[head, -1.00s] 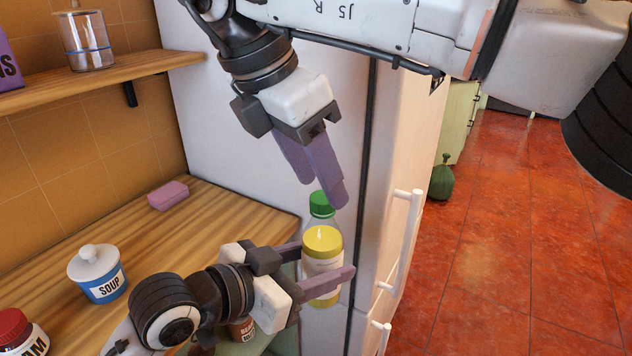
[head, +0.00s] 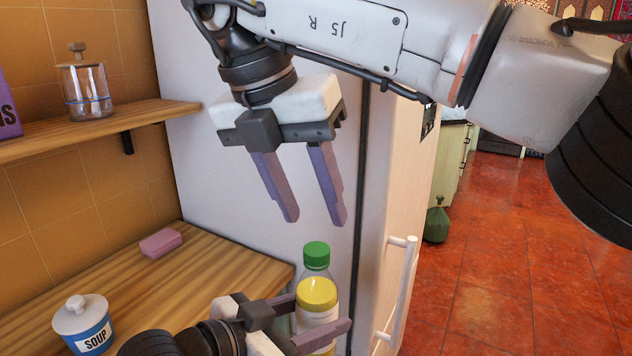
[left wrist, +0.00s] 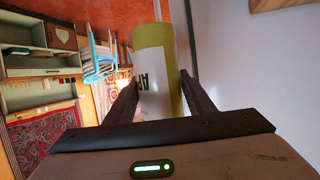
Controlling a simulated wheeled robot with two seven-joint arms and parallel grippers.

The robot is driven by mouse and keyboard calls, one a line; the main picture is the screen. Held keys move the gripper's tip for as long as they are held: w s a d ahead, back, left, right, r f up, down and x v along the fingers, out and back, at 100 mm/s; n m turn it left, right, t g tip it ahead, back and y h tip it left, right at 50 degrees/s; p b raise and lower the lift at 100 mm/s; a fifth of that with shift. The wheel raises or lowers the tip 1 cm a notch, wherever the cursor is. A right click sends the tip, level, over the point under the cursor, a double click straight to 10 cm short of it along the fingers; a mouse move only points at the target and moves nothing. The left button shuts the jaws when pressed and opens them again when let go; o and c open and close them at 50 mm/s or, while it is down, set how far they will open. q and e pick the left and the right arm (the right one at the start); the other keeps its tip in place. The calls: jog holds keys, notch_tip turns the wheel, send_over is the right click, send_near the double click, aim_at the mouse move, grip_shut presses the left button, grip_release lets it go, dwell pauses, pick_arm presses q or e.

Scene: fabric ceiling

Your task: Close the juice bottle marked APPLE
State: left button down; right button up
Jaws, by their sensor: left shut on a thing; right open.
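The juice bottle (head: 319,305) has clear walls, yellow contents and a pale label, and stands upright in my left gripper (head: 318,326). Its green cap (head: 316,254) sits on its top; I cannot tell how tight it is. The left wrist view shows the bottle (left wrist: 154,70) between both fingers, with only part of the label's lettering visible. My left gripper is shut on the bottle around its lower body. My right gripper (head: 315,222) is open and empty, pointing down just above the cap, apart from it.
A wooden counter (head: 110,285) at left holds a soup jar (head: 84,322) and a pink sponge (head: 161,242). A shelf (head: 95,125) above carries a glass jar (head: 85,90). The white fridge (head: 210,170) stands behind the bottle, its handle (head: 398,290) at right.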

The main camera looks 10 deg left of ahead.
jog(key=n, duration=0.6)
jog(key=shift+r+g, duration=0.3)
jog(key=n, duration=0.4)
jog(key=shift+w+r+y, duration=0.1)
jog(key=shift+r+y, duration=0.05)
jog(key=shift+y, duration=0.25)
jog(key=n, duration=0.4)
jog(key=shift+d+r+g, duration=0.1)
jog(key=shift+r+g, duration=0.05)
jog(key=shift+g, duration=0.15)
jog(key=n, duration=0.4)
jog(key=shift+w+r+n+y, duration=0.1)
jog(key=shift+r+n+y, duration=0.05)
jog(key=shift+n+y, duration=0.15)
jog(key=n, duration=0.3)
jog(key=shift+d+r+n+g, duration=0.1)
jog(key=shift+r+n+g, duration=0.05)
jog(key=shift+n+g, duration=0.2)
jog(key=n, duration=0.4)
jog(key=shift+r+y, duration=0.1)
jog(key=shift+y, duration=0.2)
jog(key=n, duration=0.4)
jog(key=shift+w+d+r+g, duration=0.1)
jog(key=shift+g, duration=0.25)
jog(key=n, duration=0.4)
jog(key=shift+d+r+n+y, duration=0.15)
jog(key=shift+n+y, duration=0.1)
jog(key=shift+y, duration=0.15)
